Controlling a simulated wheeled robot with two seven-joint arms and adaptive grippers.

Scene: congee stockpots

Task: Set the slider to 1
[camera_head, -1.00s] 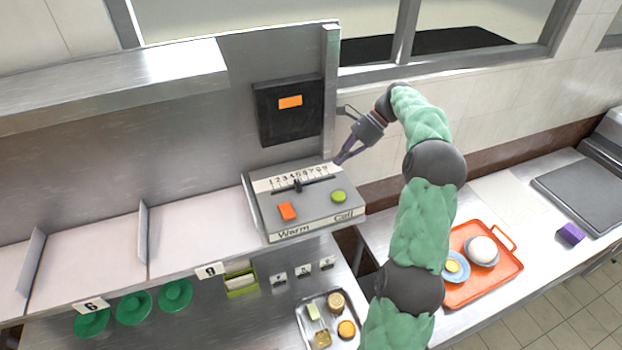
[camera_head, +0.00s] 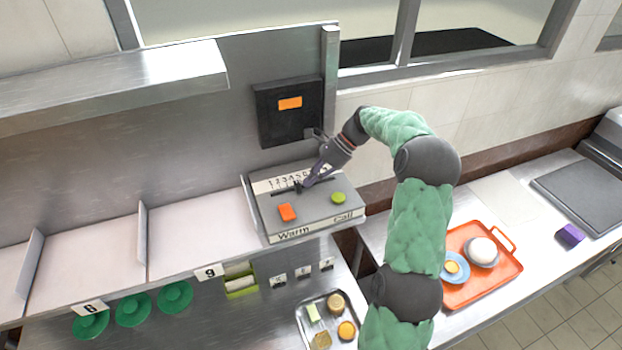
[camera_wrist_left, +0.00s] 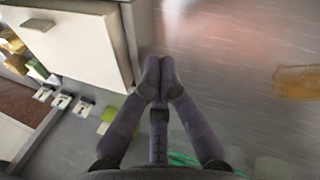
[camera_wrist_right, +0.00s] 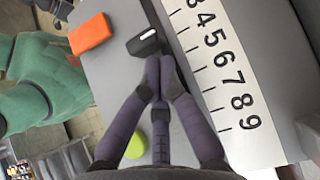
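The slider's dark knob (camera_head: 298,187) sits in a slot on the grey control box (camera_head: 325,206), below a white strip numbered 1 to 9. In the right wrist view the knob (camera_wrist_right: 143,42) stands around the 4; the exact mark is unclear. My right gripper (camera_head: 308,183) is shut with nothing between its fingers. Its fingertips (camera_wrist_right: 160,78) are beside the knob, on the higher-number side; whether they touch it is unclear. My left gripper (camera_wrist_left: 160,78) is shut and empty in its wrist view, and out of the head view.
The box also carries an orange button (camera_head: 287,212) and a green button (camera_head: 338,197). A black panel (camera_head: 288,112) is on the wall behind. A red tray (camera_head: 480,280) with dishes is at right. A metal tray (camera_head: 328,318) lies below the box.

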